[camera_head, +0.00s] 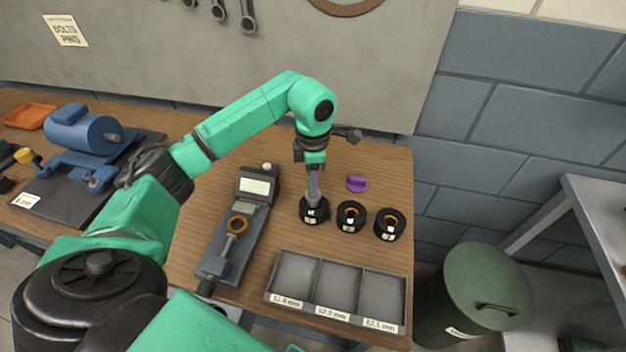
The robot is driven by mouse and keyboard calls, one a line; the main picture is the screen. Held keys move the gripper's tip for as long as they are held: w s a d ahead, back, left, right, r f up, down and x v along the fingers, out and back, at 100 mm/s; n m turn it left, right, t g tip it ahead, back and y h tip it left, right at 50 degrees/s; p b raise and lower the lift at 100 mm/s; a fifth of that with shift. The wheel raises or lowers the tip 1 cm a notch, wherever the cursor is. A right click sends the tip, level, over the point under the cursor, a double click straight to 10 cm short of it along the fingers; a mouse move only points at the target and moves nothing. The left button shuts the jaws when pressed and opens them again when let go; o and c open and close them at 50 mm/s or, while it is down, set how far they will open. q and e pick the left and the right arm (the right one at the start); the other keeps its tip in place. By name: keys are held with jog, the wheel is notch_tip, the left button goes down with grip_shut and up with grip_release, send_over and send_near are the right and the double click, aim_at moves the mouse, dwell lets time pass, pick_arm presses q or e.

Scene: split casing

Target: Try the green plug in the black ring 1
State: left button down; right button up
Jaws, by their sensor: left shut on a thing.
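Three black rings stand in a row on the wooden table: a left ring (314,216), a middle ring (350,217) and a right ring (389,224). Their labels are too small to read surely. My right gripper is not in view.
A purple piece (357,183) lies behind the rings. A grey tray (337,290) with three empty labelled compartments is in front. A measuring device (234,238) holding a brownish ring stands left. A blue motor (88,135) and orange tray (29,116) are far left.

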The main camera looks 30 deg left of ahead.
pick_arm(q)
jog(key=shift+f, duration=0.15)
dwell(0.5)
jog(key=shift+f+b, duration=1.45)
jog(key=shift+f, duration=0.2)
dwell(0.5)
jog(key=shift+r, duration=0.1)
dwell(0.6)
jog(key=shift+r+p, duration=1.55)
jog(key=shift+r, duration=0.65)
jog(key=shift+r+p, duration=1.4)
jog(key=shift+r, duration=0.6)
